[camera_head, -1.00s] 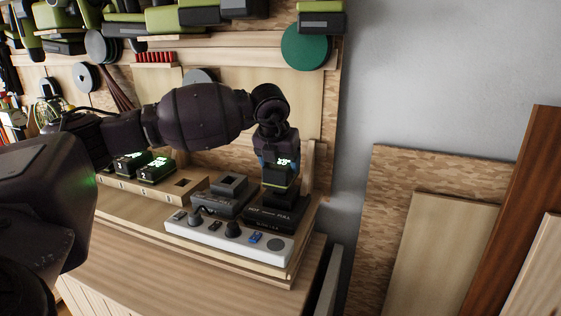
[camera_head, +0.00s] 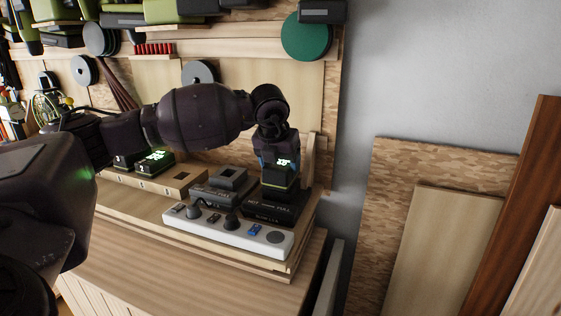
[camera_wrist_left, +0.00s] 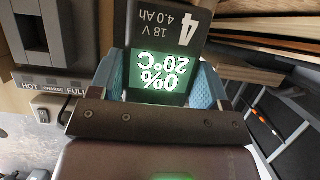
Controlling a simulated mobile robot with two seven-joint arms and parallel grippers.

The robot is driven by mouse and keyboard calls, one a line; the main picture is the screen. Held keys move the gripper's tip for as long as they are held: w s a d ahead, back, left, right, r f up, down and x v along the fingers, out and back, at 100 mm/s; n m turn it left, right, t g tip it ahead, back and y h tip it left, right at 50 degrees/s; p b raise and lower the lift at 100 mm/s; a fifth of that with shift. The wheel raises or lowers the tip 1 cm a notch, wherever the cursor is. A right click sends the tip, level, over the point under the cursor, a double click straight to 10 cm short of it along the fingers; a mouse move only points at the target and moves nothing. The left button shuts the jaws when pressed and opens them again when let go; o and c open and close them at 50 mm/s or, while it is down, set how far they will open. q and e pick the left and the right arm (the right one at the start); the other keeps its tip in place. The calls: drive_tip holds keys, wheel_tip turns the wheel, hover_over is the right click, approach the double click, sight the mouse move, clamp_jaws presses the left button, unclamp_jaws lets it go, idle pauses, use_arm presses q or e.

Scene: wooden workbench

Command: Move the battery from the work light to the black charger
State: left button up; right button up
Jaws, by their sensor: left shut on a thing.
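My left gripper (camera_head: 278,163) points down and is shut on a dark battery (camera_head: 279,181) with a lit green display. In the left wrist view the battery (camera_wrist_left: 168,30) is marked 4, 18 V, 4.0 Ah, and its display reads 0% and 20°C. The blue fingers of the gripper (camera_wrist_left: 160,85) hold its two sides. The battery is upright at the black charger (camera_head: 268,209), over its rear part; I cannot tell whether it is fully seated. My right gripper is out of view. I cannot make out the work light.
An empty grey charger (camera_head: 221,187) stands just left of the black one. A white power strip (camera_head: 225,231) lies in front. Batteries with lit displays (camera_head: 155,161) stand in a wooden rack (camera_head: 178,182) at the left. A wooden post stands close behind my gripper at the right.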

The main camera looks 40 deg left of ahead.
use_arm(q)
drive_tip(key=shift+f, duration=0.15)
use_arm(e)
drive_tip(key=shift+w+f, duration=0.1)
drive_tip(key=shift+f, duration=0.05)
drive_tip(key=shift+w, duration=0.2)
use_arm(q)
drive_tip(key=o, duration=1.2)
drive_tip(key=shift+o, duration=1)
drive_tip(key=shift+f, duration=0.1)
drive_tip(key=shift+s, duration=0.1)
drive_tip(key=v, duration=0.9)
drive_tip(key=shift+s+r+b, duration=0.1)
drive_tip(key=shift+r+b, duration=0.15)
drive_tip(key=shift+b, duration=0.05)
drive_tip(key=shift+s+d+r, duration=0.1)
drive_tip(key=shift+s+r, duration=0.15)
drive_tip(key=shift+r, duration=0.35)
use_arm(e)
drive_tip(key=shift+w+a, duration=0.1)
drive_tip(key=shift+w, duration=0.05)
